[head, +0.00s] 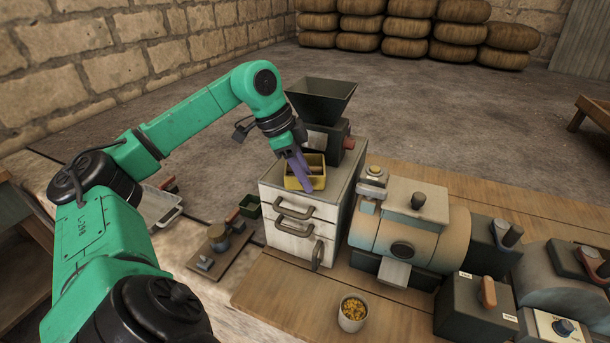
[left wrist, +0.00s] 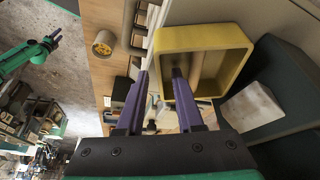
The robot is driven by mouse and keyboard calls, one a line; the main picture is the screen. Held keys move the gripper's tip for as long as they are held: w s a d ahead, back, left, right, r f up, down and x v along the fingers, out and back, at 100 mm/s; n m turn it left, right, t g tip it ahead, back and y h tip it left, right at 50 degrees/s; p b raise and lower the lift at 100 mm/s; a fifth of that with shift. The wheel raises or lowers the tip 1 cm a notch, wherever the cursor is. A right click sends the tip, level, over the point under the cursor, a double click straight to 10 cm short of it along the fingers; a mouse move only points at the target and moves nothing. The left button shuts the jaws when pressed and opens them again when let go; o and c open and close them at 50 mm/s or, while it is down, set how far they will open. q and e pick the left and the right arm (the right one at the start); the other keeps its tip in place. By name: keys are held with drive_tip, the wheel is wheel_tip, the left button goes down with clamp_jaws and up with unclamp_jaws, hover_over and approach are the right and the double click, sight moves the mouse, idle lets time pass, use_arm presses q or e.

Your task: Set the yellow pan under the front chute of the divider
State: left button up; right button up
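The yellow pan (head: 304,183), a square open box, sits on the white drawer cabinet (head: 345,185), just in front of a dark machine with a hopper (head: 320,100). I cannot tell for sure which part is the front chute. My left gripper (head: 301,180) reaches down at the pan. In the left wrist view the pan (left wrist: 202,38) looks empty. The left gripper's purple fingers (left wrist: 158,76) are apart, one inside the pan and one outside, with a wall between them and a visible gap. My right gripper (left wrist: 55,38) shows small and far off in the left wrist view.
A drum machine (head: 405,235) stands right of the cabinet, with dark control boxes (head: 475,305) beyond. A cup of yellow pieces (head: 352,312) stands on the wooden bench in front.

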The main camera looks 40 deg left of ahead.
use_arm(q)
drive_tip(key=p+v, duration=0.3)
drive_tip(key=v, duration=0.9)
drive_tip(key=shift+p, duration=0.4)
